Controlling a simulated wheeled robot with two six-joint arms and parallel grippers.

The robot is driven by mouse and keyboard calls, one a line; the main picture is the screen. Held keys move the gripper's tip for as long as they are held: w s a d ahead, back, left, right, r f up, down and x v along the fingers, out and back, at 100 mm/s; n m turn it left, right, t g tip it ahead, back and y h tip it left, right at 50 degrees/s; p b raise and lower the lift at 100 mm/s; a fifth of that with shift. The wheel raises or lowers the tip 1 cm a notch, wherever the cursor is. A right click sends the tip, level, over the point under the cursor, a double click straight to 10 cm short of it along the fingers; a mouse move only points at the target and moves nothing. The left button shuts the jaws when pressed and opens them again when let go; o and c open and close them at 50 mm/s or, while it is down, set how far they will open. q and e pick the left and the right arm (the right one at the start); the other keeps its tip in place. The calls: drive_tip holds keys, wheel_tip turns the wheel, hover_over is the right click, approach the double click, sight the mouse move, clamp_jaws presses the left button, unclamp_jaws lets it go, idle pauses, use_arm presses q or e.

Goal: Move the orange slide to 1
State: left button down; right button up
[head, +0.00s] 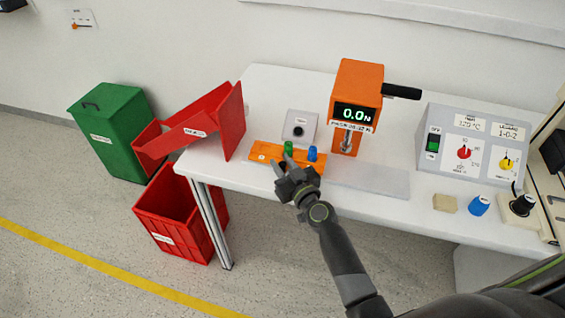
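No part is clearly labelled as an orange slide. A small white wall plate (83,19) at the upper left carries a tiny orange piece (74,26) near its lower left; its markings are too small to read. An orange strip (262,152) lies on the table with a green peg (288,148) and a blue peg (312,153) on it. My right gripper (284,168) is at the front edge of this strip, just below the green peg. Its fingers look apart, with nothing visible between them. My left gripper is not in view.
A grey control box (470,185) with red and yellow knobs is at the right. A tan block (445,203) and blue cylinder (478,205) sit before it. A red chute (218,118) stands at the table's left end.

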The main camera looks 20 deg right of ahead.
drive_tip(key=shift+w, duration=0.1)
clamp_jaws()
drive_tip(key=s+d, duration=0.1)
drive_tip(key=d, duration=0.1)
drive_tip(key=s+d+b, duration=0.1)
drive_tip(key=s+d, duration=0.1)
drive_tip(key=s+d+b, duration=0.1)
drive_tip(key=s+d, duration=0.1)
drive_tip(key=d, duration=0.1)
drive_tip(key=shift+w, duration=0.1)
unclamp_jaws()
